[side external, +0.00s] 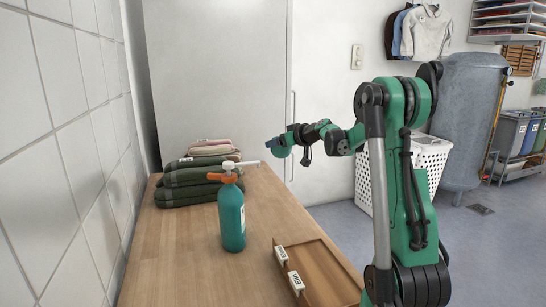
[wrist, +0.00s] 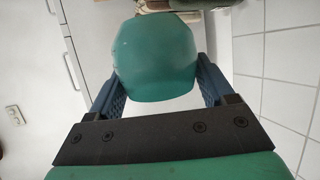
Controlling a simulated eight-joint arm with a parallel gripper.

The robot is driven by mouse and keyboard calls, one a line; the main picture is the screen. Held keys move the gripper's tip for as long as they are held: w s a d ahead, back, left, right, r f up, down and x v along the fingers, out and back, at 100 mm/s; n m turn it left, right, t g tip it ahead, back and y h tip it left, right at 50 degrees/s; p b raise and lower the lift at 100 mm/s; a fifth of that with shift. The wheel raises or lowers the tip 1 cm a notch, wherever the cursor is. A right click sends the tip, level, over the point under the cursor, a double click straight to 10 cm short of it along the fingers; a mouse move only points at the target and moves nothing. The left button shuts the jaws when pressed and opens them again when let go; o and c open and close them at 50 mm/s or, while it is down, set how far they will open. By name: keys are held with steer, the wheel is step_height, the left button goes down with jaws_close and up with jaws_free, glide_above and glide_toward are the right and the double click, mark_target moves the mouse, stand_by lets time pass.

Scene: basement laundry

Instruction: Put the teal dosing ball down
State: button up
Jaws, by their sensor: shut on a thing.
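The teal dosing ball (wrist: 153,55) fills the top middle of the wrist view. It sits between the two blue fingers of my gripper (wrist: 157,78), which is shut on it. In the side external view my gripper (side external: 279,146) is held in the air above the far right part of the wooden worktop (side external: 178,250), well clear of the surface. There the ball is too small to tell apart clearly from the gripper.
A teal bottle (side external: 231,218) with an orange top stands mid-worktop. Folded dark green towels (side external: 187,190) are stacked behind it, by the tiled wall. A wooden tray (side external: 325,272) with white labels lies at the front right. The left front worktop is clear.

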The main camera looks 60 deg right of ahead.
step_height(320, 180, down, 17)
steer(key=shift+f, duration=0.1)
stand_by(0.3)
steer(key=shift+f, duration=0.15)
steer(key=o, duration=1.1)
steer(key=shift+v, duration=2.5)
steer(key=shift+c, duration=0.6)
steer(key=shift+s+a, duration=0.15)
steer(key=shift+s, duration=0.1)
steer(key=c, duration=0.7)
